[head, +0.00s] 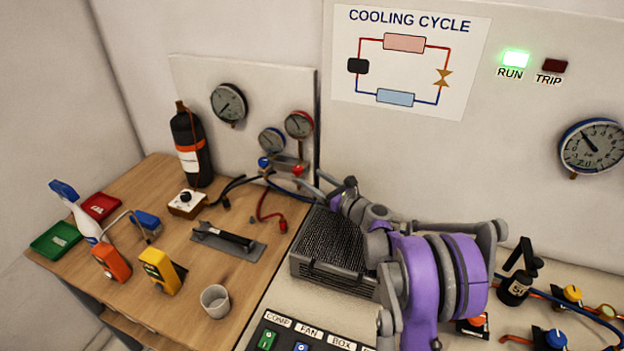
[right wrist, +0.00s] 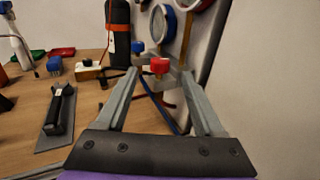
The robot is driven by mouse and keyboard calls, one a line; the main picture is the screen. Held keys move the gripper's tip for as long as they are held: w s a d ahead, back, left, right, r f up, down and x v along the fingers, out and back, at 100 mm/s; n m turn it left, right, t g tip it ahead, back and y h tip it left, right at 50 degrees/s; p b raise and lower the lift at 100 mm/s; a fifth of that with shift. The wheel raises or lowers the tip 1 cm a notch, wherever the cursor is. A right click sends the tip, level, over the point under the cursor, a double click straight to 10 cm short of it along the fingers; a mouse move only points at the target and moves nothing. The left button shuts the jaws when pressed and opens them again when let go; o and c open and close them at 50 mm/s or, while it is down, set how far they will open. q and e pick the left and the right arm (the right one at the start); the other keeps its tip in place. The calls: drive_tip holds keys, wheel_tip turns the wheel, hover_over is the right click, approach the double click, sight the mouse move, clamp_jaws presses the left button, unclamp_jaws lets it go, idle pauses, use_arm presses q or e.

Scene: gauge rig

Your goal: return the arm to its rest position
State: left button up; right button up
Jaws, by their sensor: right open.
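My right arm, purple and grey, reaches in the head view from the lower right toward the gauge manifold (head: 287,161). My right gripper (head: 313,184) is at its far end, close to the manifold's red knob (head: 298,170). In the right wrist view the gripper (right wrist: 159,75) is open, with the red knob (right wrist: 159,66) showing between its fingertips. I cannot tell whether the fingers touch the knob; nothing is held. My left gripper is not in view.
A dark finned unit (head: 333,250) lies under my right arm. A switch panel (head: 300,335) is at the front. The wooden bench (head: 215,265) holds a black cylinder (head: 190,145), yellow meter (head: 160,271) and cup (head: 215,300).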

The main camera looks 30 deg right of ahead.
idle(0.3)
drive_tip(key=s+a+f+n+g, duration=0.1)
drive_tip(key=s+a+n+g, duration=0.7)
drive_tip(key=s+a+n, duration=0.85)
drive_tip(key=s+f+n+g+h, duration=0.1)
drive_tip(key=s+f+n, duration=0.1)
drive_tip(key=s+n, duration=0.3)
drive_tip(key=s+a+f+n+g+h, duration=0.1)
drive_tip(key=s+f+n+h, duration=0.1)
drive_tip(key=s+n, duration=0.3)
drive_tip(key=s+f+n+g+h, duration=0.1)
drive_tip(key=s+n, duration=0.4)
drive_tip(key=s, duration=0.5)
drive_tip(key=shift+s+a+f+n+g+h, duration=0.1)
drive_tip(key=shift+a+f+n+g+h, duration=0.1)
drive_tip(key=shift+f, duration=0.25)
drive_tip(key=shift+s+a+f+n+g+h, duration=0.1)
drive_tip(key=shift+a+f+n+g+h, duration=0.1)
drive_tip(key=shift+f, duration=0.25)
drive_tip(key=shift+s+d+f+n, duration=0.15)
drive_tip(key=shift+s+d+n, duration=0.05)
drive_tip(key=shift+d+n, duration=0.05)
